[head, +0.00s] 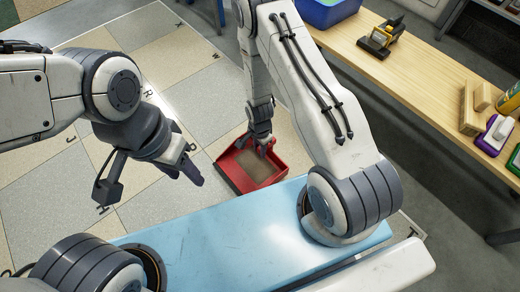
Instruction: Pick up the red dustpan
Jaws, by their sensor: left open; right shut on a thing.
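The red dustpan (229,172) is in the middle of the head view, just beyond the blue top panel. It has red walls and a brownish-grey inner face. My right gripper (259,141) reaches down to its far edge and is shut on it. The fingertips are small here, and the exact grip point is partly hidden. I cannot tell whether the dustpan touches the floor. My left gripper (191,168) is open and empty, to the left of the dustpan and apart from it.
A wooden bench (400,85) runs along the right. The tiled floor (40,190) at the left is clear.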

